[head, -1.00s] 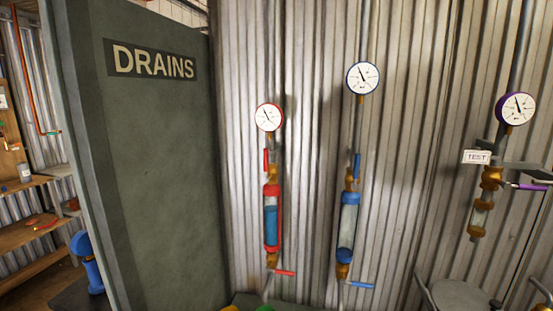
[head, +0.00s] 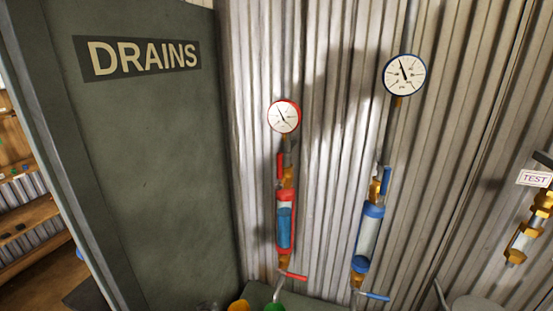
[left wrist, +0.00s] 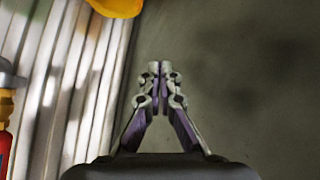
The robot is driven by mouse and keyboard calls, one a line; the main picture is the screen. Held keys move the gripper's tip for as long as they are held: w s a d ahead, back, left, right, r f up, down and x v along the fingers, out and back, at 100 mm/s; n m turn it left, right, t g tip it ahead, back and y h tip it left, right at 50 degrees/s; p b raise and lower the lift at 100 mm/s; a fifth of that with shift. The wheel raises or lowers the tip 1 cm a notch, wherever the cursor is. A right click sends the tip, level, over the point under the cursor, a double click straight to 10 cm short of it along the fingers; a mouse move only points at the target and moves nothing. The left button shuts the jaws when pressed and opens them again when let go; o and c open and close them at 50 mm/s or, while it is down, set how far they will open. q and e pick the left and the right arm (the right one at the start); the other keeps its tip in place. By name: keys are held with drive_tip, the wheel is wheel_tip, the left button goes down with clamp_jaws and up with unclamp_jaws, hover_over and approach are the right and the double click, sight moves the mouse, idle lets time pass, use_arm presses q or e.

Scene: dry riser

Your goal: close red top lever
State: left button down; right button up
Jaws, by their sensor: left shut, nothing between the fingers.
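The red top lever (head: 281,165) stands upright along the pipe above the red sight-glass cylinder (head: 285,198), which holds blue liquid. The red bottom lever (head: 293,276) sticks out sideways to the right, nearly level. A red-rimmed gauge (head: 284,116) sits above them. My left gripper (left wrist: 158,68) is shut and empty in the left wrist view, in front of a plain grey-green surface. It is not in the head view, so its distance to the lever cannot be told. My right gripper is in neither view.
A grey-green panel marked DRAINS (head: 145,59) stands left of the red line. A blue line with a blue gauge (head: 403,74) and an upright blue top lever (head: 386,180) is to the right. A TEST sign (head: 534,178) hangs farther right. Part of a yellow object (left wrist: 118,6) tops the wrist view.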

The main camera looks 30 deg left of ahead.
sight(279, 166)
use_arm(q)
drive_tip(key=w+d+r+n+t+y+p, duration=0.15)
drive_tip(key=w+r, duration=0.25)
drive_tip(key=r, duration=0.8)
drive_tip(key=w+r+n+t+p, duration=0.2)
drive_tip(key=w+r+n, duration=0.15)
drive_tip(key=r, duration=0.85)
drive_tip(key=d+r+n+t+p, duration=0.2)
drive_tip(key=d+r, duration=0.2)
drive_tip(key=r, duration=0.5)
drive_tip(key=d+r+n+t+p, duration=0.1)
drive_tip(key=d+r+n+t, duration=0.2)
drive_tip(key=r, duration=0.7)
drive_tip(key=d+r+n+t+p, duration=0.1)
drive_tip(key=d+r+n+p, duration=0.1)
drive_tip(key=d+r, duration=0.5)
drive_tip(key=s+a+r+b+x, duration=0.15)
drive_tip(key=b+x, duration=0.35)
drive_tip(key=x, duration=0.7)
drive_tip(key=shift+h, duration=0.25)
drive_tip(key=shift+w+d+p, duration=0.3)
drive_tip(key=shift+d+p, duration=0.1)
drive_tip(key=shift+d, duration=0.7)
drive_tip(key=shift+w+d+p, duration=0.25)
drive_tip(key=shift+d+p, duration=0.15)
drive_tip(key=shift+d, duration=0.65)
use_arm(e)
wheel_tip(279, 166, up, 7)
